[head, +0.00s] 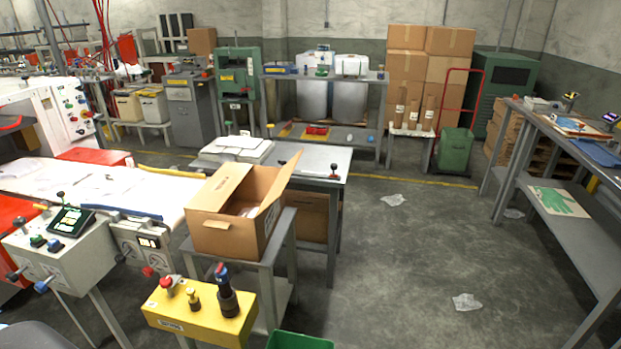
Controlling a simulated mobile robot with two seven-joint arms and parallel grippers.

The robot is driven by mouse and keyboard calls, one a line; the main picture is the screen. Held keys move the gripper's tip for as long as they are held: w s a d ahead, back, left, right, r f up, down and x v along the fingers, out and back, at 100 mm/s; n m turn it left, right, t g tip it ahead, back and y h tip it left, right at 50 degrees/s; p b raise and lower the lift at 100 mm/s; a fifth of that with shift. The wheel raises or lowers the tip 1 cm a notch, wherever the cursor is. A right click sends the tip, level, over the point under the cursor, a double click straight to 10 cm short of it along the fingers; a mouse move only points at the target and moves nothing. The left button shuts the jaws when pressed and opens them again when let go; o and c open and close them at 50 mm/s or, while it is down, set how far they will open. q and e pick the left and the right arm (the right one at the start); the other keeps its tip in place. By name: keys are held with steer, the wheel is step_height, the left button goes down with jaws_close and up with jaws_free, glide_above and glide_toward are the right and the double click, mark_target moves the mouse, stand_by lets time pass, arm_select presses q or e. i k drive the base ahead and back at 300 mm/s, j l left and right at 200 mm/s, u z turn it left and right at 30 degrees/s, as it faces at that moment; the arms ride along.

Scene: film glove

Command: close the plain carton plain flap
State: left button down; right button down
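A plain brown cardboard carton (225,239) stands open on a grey table left of the picture's middle. A broad flap (218,184) stands raised along its left and back side. Another flap (278,189) stands up and leans outward at its right side. A small tab (211,223) shows on the front wall. Part of the inside is visible, with something pale in it that I cannot make out. Neither of my grippers shows in the head view.
A yellow control box (200,318) with knobs stands in front of the carton. A white machine table (110,187) lies to its left. A grey worktable (318,160) is behind it. Grey floor is open to the right, with scraps of plastic (466,302).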

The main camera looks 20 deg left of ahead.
mark_target(278, 186)
steer(key=i+l+u, duration=0.1)
steer(key=i+l, duration=0.6)
steer(key=i, duration=0.45)
